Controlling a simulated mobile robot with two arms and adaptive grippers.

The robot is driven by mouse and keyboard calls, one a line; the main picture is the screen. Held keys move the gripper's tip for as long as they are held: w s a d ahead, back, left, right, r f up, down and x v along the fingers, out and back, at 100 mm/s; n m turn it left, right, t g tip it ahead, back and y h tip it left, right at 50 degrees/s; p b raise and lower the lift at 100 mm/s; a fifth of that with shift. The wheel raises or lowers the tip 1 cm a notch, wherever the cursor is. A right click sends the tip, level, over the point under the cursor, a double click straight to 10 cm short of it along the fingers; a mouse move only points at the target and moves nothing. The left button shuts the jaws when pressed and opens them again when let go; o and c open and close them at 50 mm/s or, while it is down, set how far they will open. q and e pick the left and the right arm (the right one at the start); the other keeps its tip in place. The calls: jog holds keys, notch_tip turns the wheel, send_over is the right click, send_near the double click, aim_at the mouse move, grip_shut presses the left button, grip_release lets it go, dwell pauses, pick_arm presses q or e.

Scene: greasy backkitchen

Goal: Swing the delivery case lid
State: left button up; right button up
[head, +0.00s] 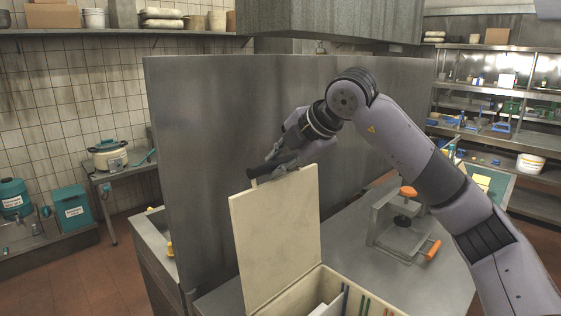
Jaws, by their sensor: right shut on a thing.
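The delivery case (326,275) is a cream box on the steel counter, at the bottom of the head view. Its lid (278,238) stands raised, nearly upright, at the left side of the case. My right gripper (268,176) reaches over from the right and is shut on the lid's upper edge. The fingertips are partly hidden by the gripper body. My left gripper is not in view.
A metal press with orange handles (403,222) stands on the counter (350,240) right of the case. A tall steel partition (200,150) rises close behind the lid. Shelves with tubs and boxes (495,105) are far right.

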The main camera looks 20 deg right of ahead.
jog(key=shift+f, duration=0.2)
grip_shut()
jog(key=shift+s+f, duration=0.1)
jog(key=shift+s+d+f+b, duration=0.1)
jog(key=shift+s+d+b, duration=0.15)
jog(key=shift+s+b, duration=0.3)
jog(key=shift+s+d+f+b, duration=0.1)
jog(key=shift+s+d+b, duration=0.1)
jog(key=shift+s+b, duration=0.3)
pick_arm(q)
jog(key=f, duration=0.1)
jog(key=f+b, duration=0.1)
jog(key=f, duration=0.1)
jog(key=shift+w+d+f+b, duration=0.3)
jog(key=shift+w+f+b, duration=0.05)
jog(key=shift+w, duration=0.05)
pick_arm(e)
jog(key=s, duration=0.1)
jog(key=s+d, duration=0.1)
jog(key=s, duration=0.3)
jog(key=shift+s+d+r, duration=0.1)
jog(key=shift+d+r, duration=0.1)
jog(key=shift+d, duration=0.2)
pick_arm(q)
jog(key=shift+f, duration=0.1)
